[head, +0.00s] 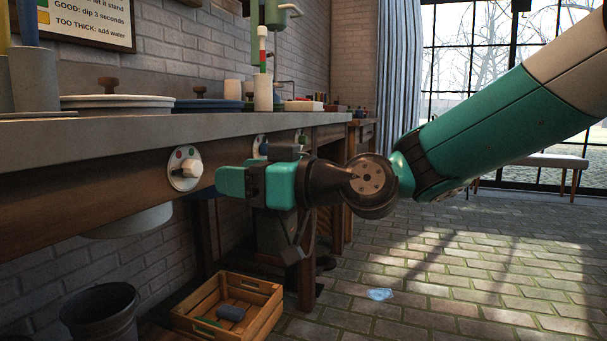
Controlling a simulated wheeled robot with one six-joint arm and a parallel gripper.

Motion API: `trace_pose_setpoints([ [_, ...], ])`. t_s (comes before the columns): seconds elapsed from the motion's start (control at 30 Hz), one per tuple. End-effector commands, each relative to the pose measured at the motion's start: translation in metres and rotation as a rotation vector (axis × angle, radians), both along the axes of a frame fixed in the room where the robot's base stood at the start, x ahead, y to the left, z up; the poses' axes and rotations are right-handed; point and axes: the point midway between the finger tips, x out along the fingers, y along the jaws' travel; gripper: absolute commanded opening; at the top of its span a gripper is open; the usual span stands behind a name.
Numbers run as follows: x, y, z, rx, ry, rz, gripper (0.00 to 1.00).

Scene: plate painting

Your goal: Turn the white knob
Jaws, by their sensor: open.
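The white knob (191,169) sits on a round pale plate (176,178) with a red and a green mark, on the wooden front of the counter. My gripper (226,182) reaches in from the right at about the knob's height, a little to its right. A gap shows between its teal fingertip and the knob. The jaws are open and hold nothing that I can see. One finger hides most of the other.
The counter's grey top (120,128) runs just above the knob and carries lidded pots. A wooden crate (262,290) and a dark bucket (100,312) stand on the floor below. A counter leg is behind my gripper.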

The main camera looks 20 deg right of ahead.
Motion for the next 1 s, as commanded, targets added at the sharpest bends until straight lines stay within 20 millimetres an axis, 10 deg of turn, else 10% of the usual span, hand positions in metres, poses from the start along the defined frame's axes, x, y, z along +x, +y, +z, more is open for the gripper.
trace_pose_setpoints([
  [0.4,-0.052,-0.068,-0.001,0.000,0.003,-0.004,0.56],
  [1.0,-0.060,-0.075,0.000,0.000,0.001,0.003,0.56],
])
